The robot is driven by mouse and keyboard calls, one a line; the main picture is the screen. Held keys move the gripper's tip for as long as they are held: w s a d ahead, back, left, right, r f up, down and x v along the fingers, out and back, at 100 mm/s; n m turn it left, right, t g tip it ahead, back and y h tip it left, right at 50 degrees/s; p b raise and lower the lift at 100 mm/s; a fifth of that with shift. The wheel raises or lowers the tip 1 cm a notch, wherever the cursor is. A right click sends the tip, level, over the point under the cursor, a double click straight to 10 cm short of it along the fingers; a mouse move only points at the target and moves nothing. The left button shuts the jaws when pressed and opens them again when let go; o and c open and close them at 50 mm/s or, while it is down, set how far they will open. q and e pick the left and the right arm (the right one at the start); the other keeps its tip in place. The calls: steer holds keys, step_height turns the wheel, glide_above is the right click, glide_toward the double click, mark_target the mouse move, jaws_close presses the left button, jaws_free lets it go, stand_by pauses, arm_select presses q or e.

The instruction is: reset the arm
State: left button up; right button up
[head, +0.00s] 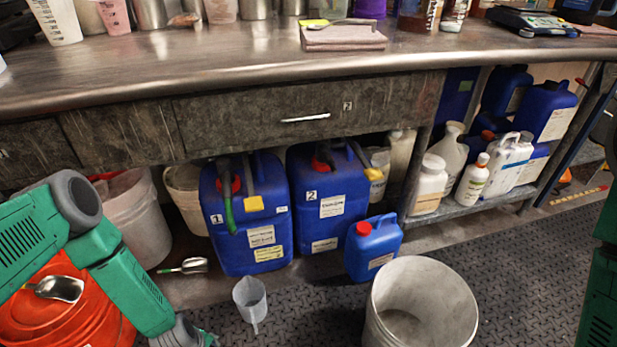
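My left arm, green with grey joints, comes in from the left and bends down over an orange-red lidded bucket (62,305). Its grey end, my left gripper (192,335), is cut off by the bottom edge, so its fingers cannot be made out.
A large white bucket (421,305) stands open on the floor at front. Blue canisters 1 (247,215) and 2 (328,200) and a small blue canister (373,247) stand behind. A metal scoop (184,266) lies nearby. The steel counter (200,65) overhangs a bottle shelf (470,212).

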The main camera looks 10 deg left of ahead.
arm_select(q)
steer(key=s+d+r+m+g+h, duration=0.1)
steer(key=s+d+r+m, duration=0.3)
steer(key=d+r+m, duration=0.55)
steer(key=s+a+r+m+p, duration=0.1)
steer(key=r+p, duration=0.3)
steer(key=r, duration=0.4)
steer(key=s+a+r+m+y+p, duration=0.1)
steer(key=s+r+m+p, duration=0.2)
steer(key=r, duration=0.5)
steer(key=s+a+r+m+g+p, duration=0.1)
steer(key=s+a+r+m+p, duration=0.1)
steer(key=r+p, duration=0.3)
step_height(320, 180, up, 3)
steer(key=shift+m, duration=0.65)
arm_select(e)
step_height(320, 180, up, 12)
steer(key=shift+w, duration=0.35)
arm_select(q)
steer(key=shift+w, duration=0.15)
steer(key=shift+a, duration=0.1)
arm_select(e)
steer(key=shift+w, duration=0.1)
